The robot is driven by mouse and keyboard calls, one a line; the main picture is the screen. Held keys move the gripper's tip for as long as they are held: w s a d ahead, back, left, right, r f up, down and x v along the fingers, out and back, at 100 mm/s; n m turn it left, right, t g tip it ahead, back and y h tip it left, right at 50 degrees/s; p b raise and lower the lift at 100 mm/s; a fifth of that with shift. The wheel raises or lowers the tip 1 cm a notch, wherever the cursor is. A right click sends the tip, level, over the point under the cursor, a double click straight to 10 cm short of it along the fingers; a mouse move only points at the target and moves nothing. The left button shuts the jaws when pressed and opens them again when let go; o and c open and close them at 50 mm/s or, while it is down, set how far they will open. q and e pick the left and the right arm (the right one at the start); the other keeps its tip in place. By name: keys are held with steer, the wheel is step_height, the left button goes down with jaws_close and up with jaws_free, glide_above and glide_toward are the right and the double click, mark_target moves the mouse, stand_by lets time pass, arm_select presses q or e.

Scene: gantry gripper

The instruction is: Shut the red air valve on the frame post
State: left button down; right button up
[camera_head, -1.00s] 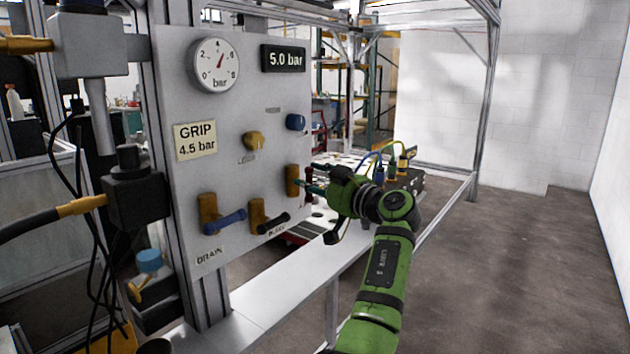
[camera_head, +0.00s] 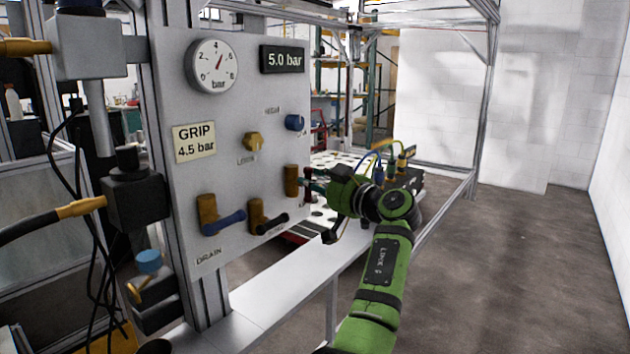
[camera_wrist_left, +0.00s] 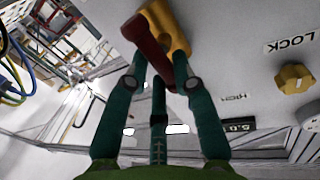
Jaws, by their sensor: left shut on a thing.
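The red valve lever (camera_wrist_left: 148,42) sits on a brass valve body (camera_wrist_left: 168,22) in the left wrist view. In the head view the brass body (camera_head: 291,181) is at the right edge of the grey panel, and the lever is mostly hidden by the gripper. My left gripper (camera_wrist_left: 160,72) has its green fingers closed around the lever's lower part. In the head view the left gripper (camera_head: 317,186) reaches the valve from the right. My right gripper is not in view.
The panel (camera_head: 235,110) carries a gauge (camera_head: 212,66), a 5.0 bar display (camera_head: 283,59), a yellow knob (camera_head: 253,141), a blue knob (camera_head: 294,122) and two other brass valves with blue and black levers. A pale rail (camera_head: 345,262) runs below the arm.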

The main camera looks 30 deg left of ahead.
arm_select(q)
steer(key=shift+f, duration=0.15)
steer(key=shift+w+f+m+g+h+p, duration=0.2)
steer(key=shift+m+g+p, duration=0.45)
steer(key=shift+m+p, duration=1.35)
steer(key=shift+w+f+m+g+h+p, duration=0.2)
steer(key=shift+m+g+p, duration=0.65)
steer(key=shift+m, duration=2.1)
steer(key=shift+s+f+m+g+h+p, duration=0.1)
steer(key=shift+f+m+g+h+p, duration=0.25)
steer(key=shift+m+p, duration=1.75)
steer(key=shift+m+b, duration=0.4)
steer(key=shift+m, duration=0.05)
steer(key=shift+w, duration=0.1)
steer(key=c, duration=1.1)
jaws_free()
steer(key=shift+r, duration=0.15)
steer(key=shift+o, duration=0.2)
